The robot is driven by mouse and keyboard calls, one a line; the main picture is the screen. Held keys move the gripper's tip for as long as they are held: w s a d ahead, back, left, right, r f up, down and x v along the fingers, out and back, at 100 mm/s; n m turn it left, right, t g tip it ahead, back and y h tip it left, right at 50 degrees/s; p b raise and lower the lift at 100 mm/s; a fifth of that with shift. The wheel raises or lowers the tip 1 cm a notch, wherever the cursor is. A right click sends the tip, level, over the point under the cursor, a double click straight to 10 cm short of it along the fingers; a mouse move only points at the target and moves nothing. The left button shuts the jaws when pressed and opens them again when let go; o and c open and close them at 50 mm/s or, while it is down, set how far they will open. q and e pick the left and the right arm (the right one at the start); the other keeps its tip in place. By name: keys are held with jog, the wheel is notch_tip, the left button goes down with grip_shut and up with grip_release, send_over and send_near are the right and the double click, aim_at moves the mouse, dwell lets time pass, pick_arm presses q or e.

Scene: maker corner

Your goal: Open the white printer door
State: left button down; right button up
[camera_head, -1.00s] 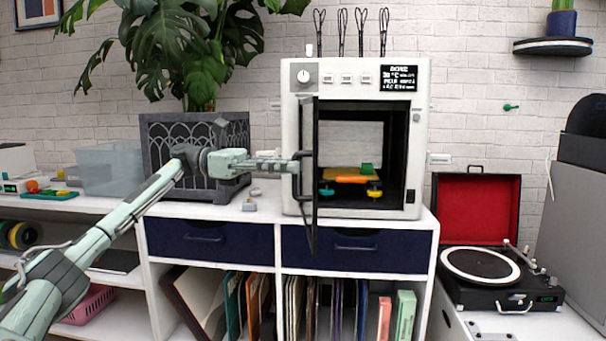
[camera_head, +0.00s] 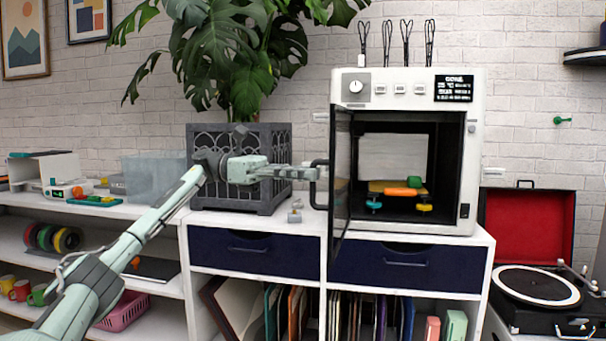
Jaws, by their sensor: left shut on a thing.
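The white printer (camera_head: 478,150) stands on the white cabinet, with a dial, buttons and a small display along its top. Its dark-framed glass door (camera_head: 341,170) is hinged at the left and stands swung well open toward me, seen at a steep angle. Inside the chamber is a build plate with orange, green and teal pieces (camera_head: 403,191). My left gripper (camera_head: 312,173) comes in from the left and is shut on the door's dark handle (camera_head: 318,186) on the door's outer side. My right gripper is not in view.
A dark crate (camera_head: 240,206) with a leafy plant (camera_head: 240,60) stands behind my left wrist. Small grey parts (camera_head: 295,213) lie on the cabinet top. A record player (camera_head: 535,290) with a red-lined lid is at the right. Navy drawers (camera_head: 255,255) are below.

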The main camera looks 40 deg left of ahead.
pick_arm(q)
jog(key=shift+w+a+r+t, duration=0.3)
jog(key=shift+a+r, duration=0.05)
jog(key=shift+r, duration=0.05)
jog(key=c, duration=2.1)
grip_release()
jog(key=o, duration=0.5)
jog(key=shift+w+f, duration=0.2)
jog(key=shift+w, duration=0.05)
jog(key=shift+d, duration=0.15)
jog(key=shift+f, duration=0.1)
jog(key=shift+s, duration=0.1)
jog(key=shift+v, duration=6)
